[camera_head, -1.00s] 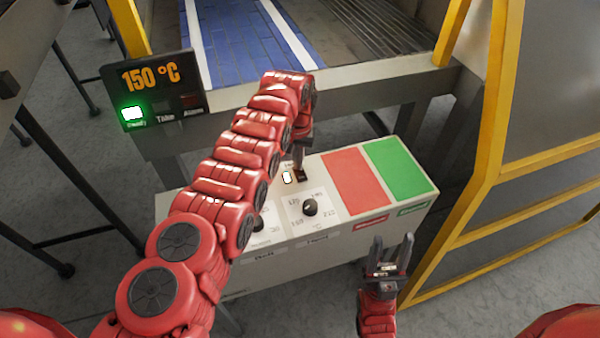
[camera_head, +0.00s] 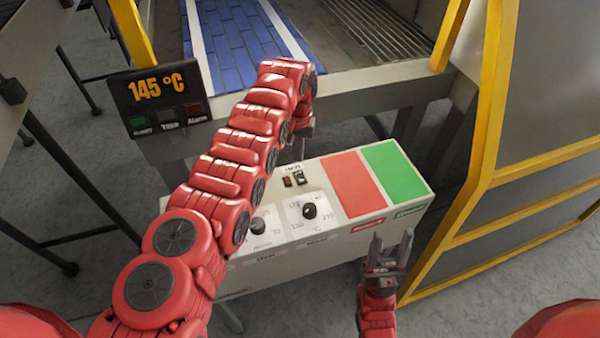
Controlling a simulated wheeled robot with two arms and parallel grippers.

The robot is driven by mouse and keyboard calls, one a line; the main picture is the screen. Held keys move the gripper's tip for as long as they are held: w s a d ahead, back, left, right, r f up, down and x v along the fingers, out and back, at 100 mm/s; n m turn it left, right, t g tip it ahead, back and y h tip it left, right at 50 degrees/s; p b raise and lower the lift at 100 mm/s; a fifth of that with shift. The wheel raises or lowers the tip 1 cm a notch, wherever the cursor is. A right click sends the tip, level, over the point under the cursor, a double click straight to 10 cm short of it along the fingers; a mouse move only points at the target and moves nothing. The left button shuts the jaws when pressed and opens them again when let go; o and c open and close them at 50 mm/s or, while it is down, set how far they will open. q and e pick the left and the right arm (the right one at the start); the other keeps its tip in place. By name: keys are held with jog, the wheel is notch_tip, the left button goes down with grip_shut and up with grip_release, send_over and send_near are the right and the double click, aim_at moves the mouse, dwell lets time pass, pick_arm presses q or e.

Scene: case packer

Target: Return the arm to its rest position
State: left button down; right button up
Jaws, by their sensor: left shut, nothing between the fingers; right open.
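My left arm (camera_head: 232,160) reaches in from the lower left across the control box (camera_head: 330,236). My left gripper (camera_head: 303,152) is shut and empty, raised just behind a small black rocker switch (camera_head: 300,177) on the box top; most of the gripper is hidden behind my arm's wrist. A small dark red lamp (camera_head: 287,182) sits beside the switch, unlit. My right gripper (camera_head: 390,250) is open and empty, pointing up in front of the box's right part.
The box carries a red panel (camera_head: 354,184), a green panel (camera_head: 396,170) and two knobs, one at the right (camera_head: 309,211). A display (camera_head: 157,100) reads 145 °C, its lamps dim. A yellow frame (camera_head: 487,130) stands right. A blue conveyor (camera_head: 235,45) lies behind.

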pick_arm(q)
jog(key=shift+r, duration=0.65)
